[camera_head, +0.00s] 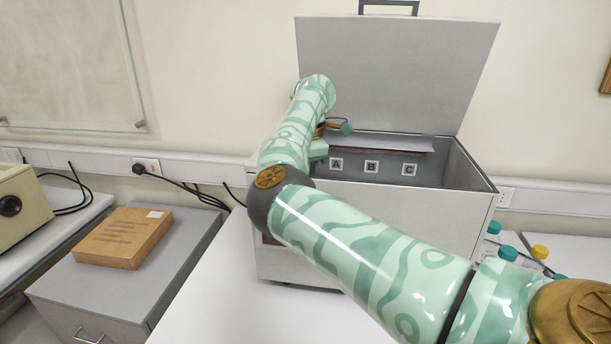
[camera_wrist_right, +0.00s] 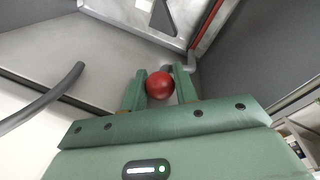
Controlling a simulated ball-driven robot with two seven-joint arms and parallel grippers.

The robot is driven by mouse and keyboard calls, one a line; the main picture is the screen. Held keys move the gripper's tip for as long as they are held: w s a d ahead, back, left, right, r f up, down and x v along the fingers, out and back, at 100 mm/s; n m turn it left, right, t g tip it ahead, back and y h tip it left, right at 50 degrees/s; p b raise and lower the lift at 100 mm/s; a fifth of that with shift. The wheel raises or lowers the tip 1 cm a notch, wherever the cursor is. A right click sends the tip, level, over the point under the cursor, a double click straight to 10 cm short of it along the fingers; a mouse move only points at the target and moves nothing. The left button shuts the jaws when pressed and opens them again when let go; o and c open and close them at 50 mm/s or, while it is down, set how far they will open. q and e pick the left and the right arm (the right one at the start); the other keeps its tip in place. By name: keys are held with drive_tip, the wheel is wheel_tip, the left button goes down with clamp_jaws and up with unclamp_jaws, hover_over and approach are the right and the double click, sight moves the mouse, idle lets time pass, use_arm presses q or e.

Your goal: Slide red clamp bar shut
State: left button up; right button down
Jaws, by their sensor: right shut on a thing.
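A round red knob (camera_wrist_right: 160,85) sits between the two green fingers of my right gripper (camera_wrist_right: 160,72) in the right wrist view. The gripper is shut on it. A thin red bar (camera_wrist_right: 206,24) runs along an edge at the upper right of that view; whether it joins the knob is hidden. In the head view my right arm reaches across to the left side of the grey box (camera_head: 390,222), and its hand is mostly hidden behind the arm. The knob and red bar do not show there. My left gripper is not in view.
The box's lid (camera_head: 400,70) stands open. Labels A, B and C (camera_head: 371,167) show inside. Bottles with teal and yellow caps (camera_head: 509,253) stand to the right. A dark curved cable or handle (camera_wrist_right: 45,100) is at left in the wrist view.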

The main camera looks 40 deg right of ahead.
drive_tip(key=shift+s+d+r, duration=0.1)
drive_tip(key=shift+s+d, duration=0.1)
drive_tip(key=c, duration=1.1)
unclamp_jaws()
drive_tip(key=shift+c, duration=0.2)
drive_tip(key=shift+o, duration=0.2)
drive_tip(key=shift+w+d, duration=0.2)
drive_tip(key=shift+s+a+r, duration=0.15)
drive_tip(key=shift+r, duration=0.25)
wheel_tip(320, 180, up, 15)
drive_tip(key=s+p, duration=0.2)
drive_tip(key=shift+s+a, duration=0.35)
